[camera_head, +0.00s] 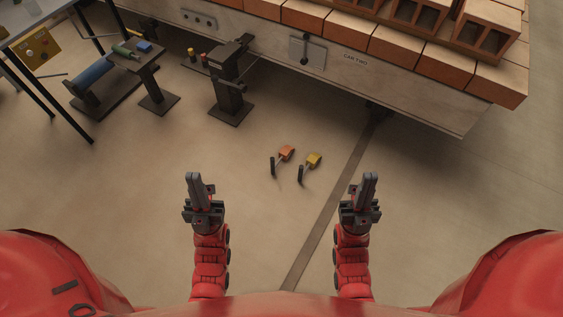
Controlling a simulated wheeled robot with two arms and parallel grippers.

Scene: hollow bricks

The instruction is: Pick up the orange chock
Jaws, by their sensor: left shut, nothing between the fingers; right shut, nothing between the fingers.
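The orange chock (287,153) lies on the floor near the middle of the head view, with a dark-ended handle reaching down to its left. A similar yellow chock (313,160) lies just to its right, apart from it. My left gripper (194,176) is shut and empty, left of the orange chock and nearer to me. My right gripper (370,176) is shut and empty, right of the yellow chock and nearer to me. Neither gripper touches a chock.
A car (400,85) loaded with hollow bricks (392,45) crosses the back right. A dark stand (230,97) and a small bench (148,62) stand at the back left, near a table (25,18). A dark floor strip (328,208) runs past the chocks. The floor around them is clear.

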